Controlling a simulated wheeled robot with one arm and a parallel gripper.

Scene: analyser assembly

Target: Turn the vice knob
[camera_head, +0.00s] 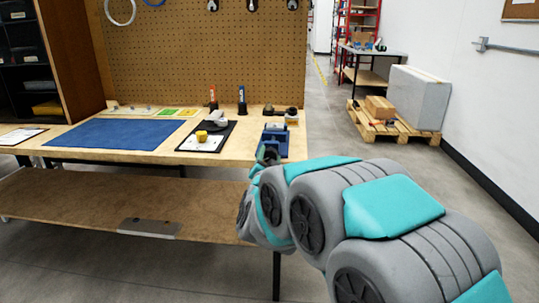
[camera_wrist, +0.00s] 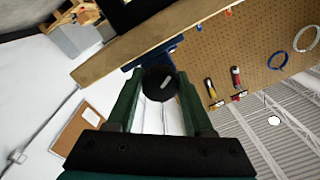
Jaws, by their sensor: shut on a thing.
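The blue vice (camera_head: 297,145) stands at the right front corner of the workbench, partly behind my arm in the head view. A small part of it shows as blue metal in the wrist view (camera_wrist: 145,62). The round black knob (camera_wrist: 160,83) with a pale mark faces the wrist camera. My gripper (camera_wrist: 160,80) is shut on the knob, with one green finger on each side of it. In the head view my gripper (camera_head: 268,155) is at the vice's front, and my arm hides the knob there.
The workbench (camera_head: 90,156) holds a blue mat (camera_head: 118,134), a black tray (camera_head: 186,146) with a yellow piece, and red and blue upright tools (camera_head: 242,103). A pegboard (camera_head: 205,50) rises behind. A lower shelf (camera_head: 90,205) runs below. Open floor lies to the right.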

